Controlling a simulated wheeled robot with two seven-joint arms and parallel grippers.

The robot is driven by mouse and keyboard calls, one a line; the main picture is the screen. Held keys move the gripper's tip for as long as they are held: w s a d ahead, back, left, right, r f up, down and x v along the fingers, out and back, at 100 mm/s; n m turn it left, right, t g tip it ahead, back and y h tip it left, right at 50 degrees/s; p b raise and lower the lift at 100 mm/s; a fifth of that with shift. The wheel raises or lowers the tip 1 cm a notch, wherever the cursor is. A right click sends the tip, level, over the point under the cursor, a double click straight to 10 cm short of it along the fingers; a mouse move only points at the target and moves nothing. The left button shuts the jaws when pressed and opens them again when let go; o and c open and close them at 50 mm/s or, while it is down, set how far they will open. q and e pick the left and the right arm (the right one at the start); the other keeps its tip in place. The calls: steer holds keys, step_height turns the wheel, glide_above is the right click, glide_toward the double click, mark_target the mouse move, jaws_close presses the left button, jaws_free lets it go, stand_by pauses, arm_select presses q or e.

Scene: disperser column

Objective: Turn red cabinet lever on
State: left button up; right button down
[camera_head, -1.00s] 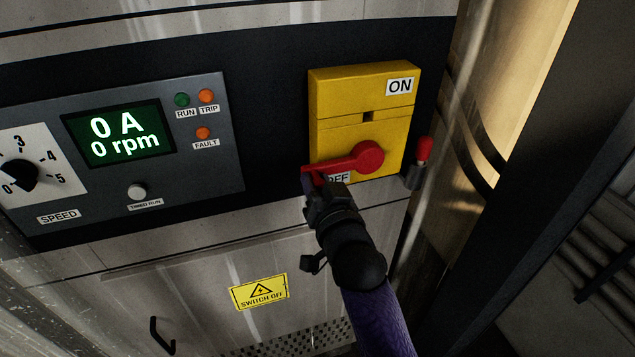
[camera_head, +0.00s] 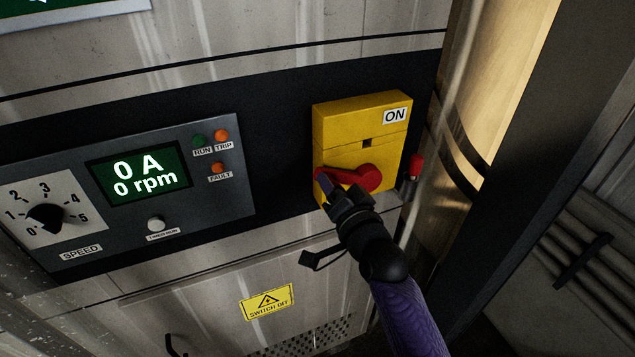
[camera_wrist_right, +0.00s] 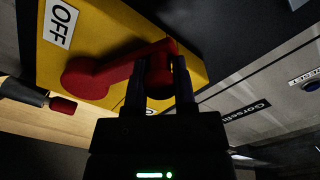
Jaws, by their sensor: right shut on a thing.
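The red lever (camera_head: 369,178) is mounted on the yellow switch box (camera_head: 335,125), with an ON label (camera_head: 396,115) at its top right. The lever points left and slightly up from its pivot. My right gripper (camera_head: 331,187) is shut on the lever's free end. In the right wrist view, the two fingers (camera_wrist_right: 162,72) straddle the end of the red lever (camera_wrist_right: 105,75), and the OFF label (camera_wrist_right: 60,22) lies uncovered, apart from the lever. In the head view the OFF label is hidden behind my gripper. My left gripper is not in view.
The control panel (camera_head: 125,225) left of the box shows 0 A and 0 rpm, with a speed knob (camera_head: 45,217). A small red-capped part (camera_head: 416,166) sticks out right of the box. A dark upright post (camera_head: 530,150) stands further right.

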mark_target(328, 154)
steer(key=r+m, duration=0.1)
steer(key=d+r+m+p, duration=0.1)
steer(key=p, duration=0.1)
steer(key=shift+w+d+r+m, duration=0.25)
steer(key=shift+r+m, duration=0.15)
steer(key=d+m, duration=0.1)
steer(key=r+m+p, duration=0.1)
steer(key=shift+w+d+r+m+p, duration=0.25)
steer(key=shift+w+d+m+p, duration=0.05)
steer(key=shift+d+m, duration=0.1)
steer(key=d+m, duration=0.1)
steer(key=w+d+r+m, duration=0.1)
steer(key=m, duration=0.1)
steer(key=shift+d+r+p, duration=0.15)
steer(key=shift+d+p, duration=0.2)
steer(key=shift+d, duration=0.05)
steer(key=shift+w+d+r+m, duration=0.1)
steer(key=shift+w+d+m, duration=0.15)
steer(key=shift+d+m, duration=0.65)
steer(key=shift+w+d+r+m, duration=0.1)
steer(key=shift+w+d+m, duration=0.1)
steer(key=shift+d+m, duration=0.7)
steer(key=shift+a+m, duration=0.2)
steer(key=shift+m, duration=0.1)
steer(key=shift+c, duration=2.1)
jaws_free()
steer(key=shift+d, duration=0.1)
